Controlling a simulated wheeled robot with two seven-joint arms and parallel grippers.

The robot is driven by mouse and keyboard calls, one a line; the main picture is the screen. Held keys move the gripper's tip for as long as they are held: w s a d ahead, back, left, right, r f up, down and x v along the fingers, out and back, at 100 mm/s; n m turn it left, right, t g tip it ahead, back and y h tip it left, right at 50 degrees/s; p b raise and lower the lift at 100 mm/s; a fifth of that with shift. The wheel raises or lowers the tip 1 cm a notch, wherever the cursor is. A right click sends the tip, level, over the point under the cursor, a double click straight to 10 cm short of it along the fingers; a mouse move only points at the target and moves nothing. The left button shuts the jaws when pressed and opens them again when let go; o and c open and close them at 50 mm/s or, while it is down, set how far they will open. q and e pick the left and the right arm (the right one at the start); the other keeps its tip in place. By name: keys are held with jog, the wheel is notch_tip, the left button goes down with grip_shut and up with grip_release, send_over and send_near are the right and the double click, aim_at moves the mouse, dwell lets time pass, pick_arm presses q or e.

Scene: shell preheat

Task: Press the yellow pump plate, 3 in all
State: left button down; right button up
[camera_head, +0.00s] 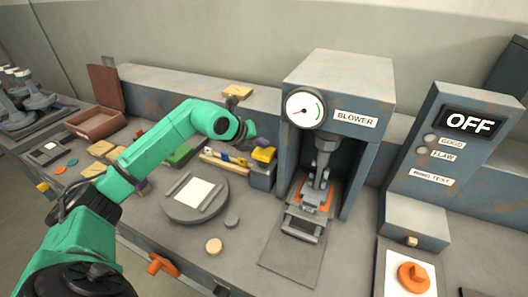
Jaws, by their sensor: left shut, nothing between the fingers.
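The yellow pump plate (263,154) sits on top of a grey block just left of the blower cabinet. My green left arm reaches in from the lower left, and its left gripper (256,141) is shut and empty, close above the plate. I cannot tell whether the fingertips touch it. The blower cabinet (355,90) carries a round gauge (304,106) with a green band on its right side; its needle is away from that band. My right gripper is not in view.
A grey turntable (181,216) with a white pad lies in front. A test panel (455,150) at right reads OFF. An orange knob (414,277) is at lower right. An open brown box (95,124) stands at left. Bare bench surrounds the small discs.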

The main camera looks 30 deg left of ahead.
aim_at(262, 153)
pick_arm(q)
jog(key=shift+s+f+b, duration=0.1)
jog(key=shift+f+b, duration=1.4)
jog(key=shift+f, duration=0.5)
dwell(1.2)
jog(key=shift+r+p, duration=1.45)
jog(key=shift+r, duration=0.65)
notch_tip(262, 153, up, 5)
jog(key=p, duration=0.3)
jog(key=shift+r+p, duration=0.15)
jog(key=shift+p, duration=0.25)
dwell(1.3)
